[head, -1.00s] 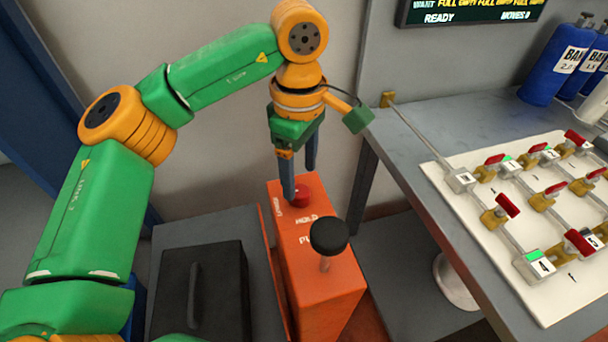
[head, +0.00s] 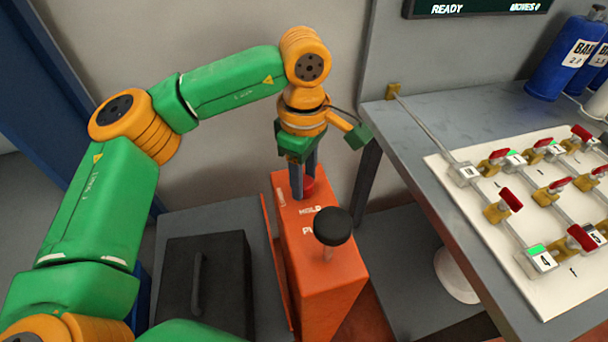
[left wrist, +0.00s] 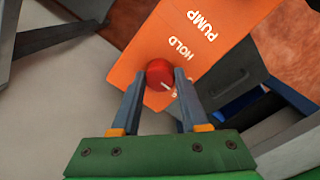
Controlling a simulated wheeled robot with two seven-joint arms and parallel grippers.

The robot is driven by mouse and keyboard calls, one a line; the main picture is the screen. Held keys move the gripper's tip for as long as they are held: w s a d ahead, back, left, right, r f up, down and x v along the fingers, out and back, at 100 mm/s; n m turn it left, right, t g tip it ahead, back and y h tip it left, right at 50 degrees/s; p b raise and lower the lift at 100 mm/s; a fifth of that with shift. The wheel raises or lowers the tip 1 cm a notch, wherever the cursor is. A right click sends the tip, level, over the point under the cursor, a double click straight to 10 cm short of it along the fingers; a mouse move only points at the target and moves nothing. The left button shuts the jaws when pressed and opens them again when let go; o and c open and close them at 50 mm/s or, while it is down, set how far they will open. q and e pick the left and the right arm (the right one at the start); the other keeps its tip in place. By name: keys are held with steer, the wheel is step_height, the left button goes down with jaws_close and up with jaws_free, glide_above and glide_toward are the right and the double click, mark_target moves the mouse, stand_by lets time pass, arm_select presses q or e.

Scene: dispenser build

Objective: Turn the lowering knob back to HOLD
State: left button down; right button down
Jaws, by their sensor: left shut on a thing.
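The red lowering knob (left wrist: 160,73) sits on top of the orange pump box (head: 317,250), with white HOLD and PUMP lettering beside it. My left gripper (left wrist: 161,78) points down at the knob, one finger on each side, and is shut on it. In the head view the left gripper (head: 303,192) partly hides the knob (head: 309,186). A short white mark shows on the knob in the left wrist view, turned away from the HOLD word. My right gripper is not in view.
A black round pump handle (head: 332,226) stands on the same box, nearer me. A black case (head: 208,285) lies to the left. The grey table (head: 410,140) on the right bears a white valve board (head: 545,300) and blue bottles (head: 562,60). A dark display hangs above.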

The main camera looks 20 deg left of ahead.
arm_select(q)
steer(key=n+b, duration=0.1)
steer(key=n, duration=0.2)
steer(key=shift+n, duration=0.4)
steer(key=n+b, duration=0.1)
steer(key=n, duration=0.3)
steer(key=shift+n, duration=0.3)
steer(key=n+b, duration=0.1)
steer(key=n, duration=0.8)
steer(key=shift+b, duration=0.4)
steer(key=shift+n, duration=0.3)
steer(key=shift+c, duration=2.1)
jaws_free()
